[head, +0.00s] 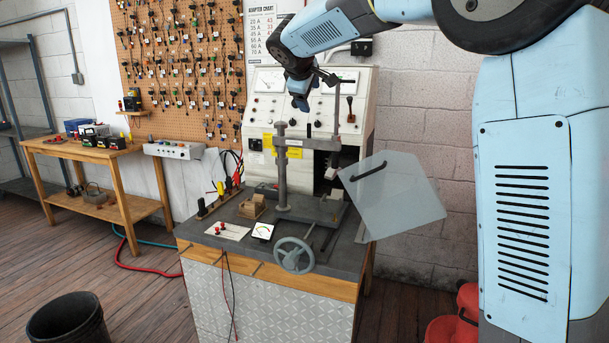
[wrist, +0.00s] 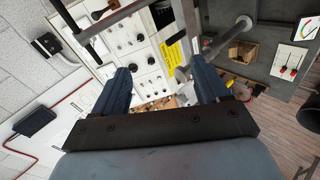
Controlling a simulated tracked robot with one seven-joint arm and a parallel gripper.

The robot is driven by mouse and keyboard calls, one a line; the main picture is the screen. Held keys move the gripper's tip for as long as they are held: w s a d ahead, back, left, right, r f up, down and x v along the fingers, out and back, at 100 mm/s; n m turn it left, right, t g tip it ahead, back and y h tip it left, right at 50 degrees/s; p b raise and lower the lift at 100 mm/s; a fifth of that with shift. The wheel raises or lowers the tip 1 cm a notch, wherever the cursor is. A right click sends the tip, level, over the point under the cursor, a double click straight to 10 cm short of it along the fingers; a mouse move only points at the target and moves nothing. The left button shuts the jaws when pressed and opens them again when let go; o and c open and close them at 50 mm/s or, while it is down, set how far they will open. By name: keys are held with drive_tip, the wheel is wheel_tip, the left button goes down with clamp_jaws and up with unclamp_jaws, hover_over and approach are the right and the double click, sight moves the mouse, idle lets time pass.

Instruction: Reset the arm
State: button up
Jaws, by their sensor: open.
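My gripper (head: 300,103) hangs from my blue arm in front of the test bench's white control panel (head: 264,96), above the bench top. In the wrist view, the two dark fingers (wrist: 163,88) stand wide apart with nothing between them. Beyond them show the control panel (wrist: 140,50), a yellow label (wrist: 171,55) and part of the bench. The gripper is close to the upright grey clamp post (head: 282,165) in the head view; I cannot tell whether they touch.
The bench top (head: 200,228) holds a handwheel (head: 294,255), a small meter (head: 262,231) and wooden blocks (head: 252,206). A clear shield (head: 395,200) juts out at its right. A side table (head: 75,150) stands left, a black bin (head: 68,322) front left. Wooden floor between them is mostly free.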

drive_tip(key=s+d+f+m+g, duration=0.2)
drive_tip(key=s+d+m, duration=0.1)
drive_tip(key=s+d, duration=0.7)
drive_tip(key=s+d+f+m+g, duration=0.1)
drive_tip(key=s+d+f+m, duration=0.25)
drive_tip(key=s+d, duration=0.6)
drive_tip(key=s+d+f+m+g+y, duration=0.1)
drive_tip(key=s+f+m, duration=0.2)
drive_tip(key=s+f, duration=0.3)
drive_tip(key=s+d+f+m+y, duration=0.1)
drive_tip(key=s+f+m, duration=0.2)
drive_tip(key=s, duration=1.4)
wheel_tip(320, 180, down, 3)
drive_tip(key=shift+s+d+f+g+y, duration=0.1)
drive_tip(key=shift+s+d+g+y, duration=0.2)
drive_tip(key=shift+d+g, duration=0.1)
